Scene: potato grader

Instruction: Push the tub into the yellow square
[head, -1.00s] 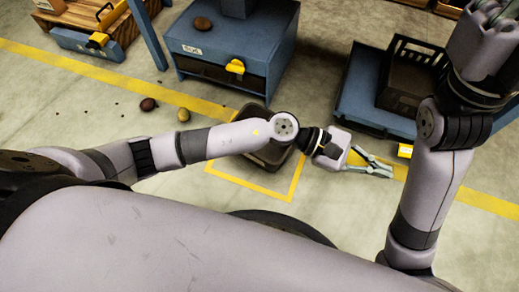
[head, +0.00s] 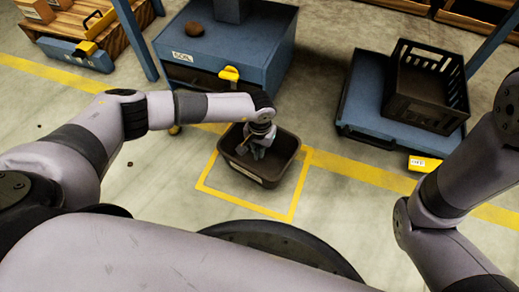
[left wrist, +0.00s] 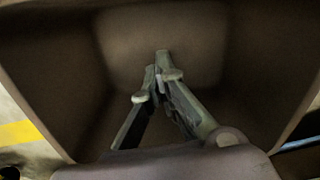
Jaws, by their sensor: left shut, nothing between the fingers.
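The dark brown tub (head: 281,172) stands upright on the floor, mostly over the yellow square (head: 243,206). Its back part overlaps the square's back line, and its rim hides part of that line. A bare strip of floor shows inside the front line. My left gripper (head: 257,153) points down into the tub, fingers shut with nothing between them. In the left wrist view, the fingertips (left wrist: 163,68) meet inside the tub, with the tub's walls (left wrist: 60,75) around them. I cannot tell whether they touch a wall. My right gripper is out of view; only its arm shows.
A blue cabinet (head: 225,52) with a yellow handle stands just behind the tub. A blue platform (head: 365,100) with a black crate (head: 425,112) on it is at the right. Floor is open in front of the square.

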